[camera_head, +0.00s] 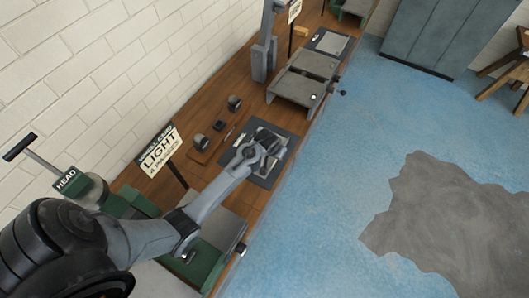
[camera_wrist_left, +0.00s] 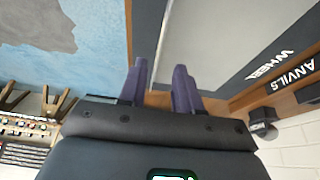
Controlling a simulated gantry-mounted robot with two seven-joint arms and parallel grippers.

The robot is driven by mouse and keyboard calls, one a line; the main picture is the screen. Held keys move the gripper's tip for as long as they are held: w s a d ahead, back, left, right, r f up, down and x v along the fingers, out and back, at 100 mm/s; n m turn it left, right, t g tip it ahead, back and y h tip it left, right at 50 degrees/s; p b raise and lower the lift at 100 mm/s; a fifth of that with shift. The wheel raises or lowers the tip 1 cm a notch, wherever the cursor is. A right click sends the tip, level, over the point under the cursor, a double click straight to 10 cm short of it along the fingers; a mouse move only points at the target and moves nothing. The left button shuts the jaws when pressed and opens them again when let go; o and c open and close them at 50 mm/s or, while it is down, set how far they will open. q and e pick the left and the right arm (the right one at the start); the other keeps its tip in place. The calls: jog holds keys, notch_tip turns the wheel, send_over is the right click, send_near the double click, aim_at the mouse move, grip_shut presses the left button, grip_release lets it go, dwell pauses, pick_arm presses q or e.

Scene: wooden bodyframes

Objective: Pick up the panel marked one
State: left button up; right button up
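My left arm reaches in from the lower left in the head view, and its gripper (camera_head: 264,150) is over a dark mat (camera_head: 262,179) on the wooden bench. A grey panel (camera_head: 271,139) lies there, partly hidden by the gripper. In the left wrist view, the two fingers of the left gripper (camera_wrist_left: 161,80) are apart, with nothing seen held between them. A flat grey surface with a pale edge (camera_wrist_left: 210,40) lies just ahead of the fingers; I cannot tell whether they touch it. No number one is readable in either view. My right gripper is not in view.
A sign reading LIGHT (camera_head: 161,152) stands beside the mat. Small dark tools (camera_head: 201,143) lie left of it. A grey machine (camera_head: 303,80) stands farther along the bench, a green one (camera_head: 207,262) nearer. The blue floor (camera_head: 330,200) to the right is open.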

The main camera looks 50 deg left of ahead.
pick_arm(q)
jog(key=shift+b+x, duration=0.3)
jog(key=shift+x, duration=2.1)
jog(key=shift+d, duration=0.1)
grip_shut()
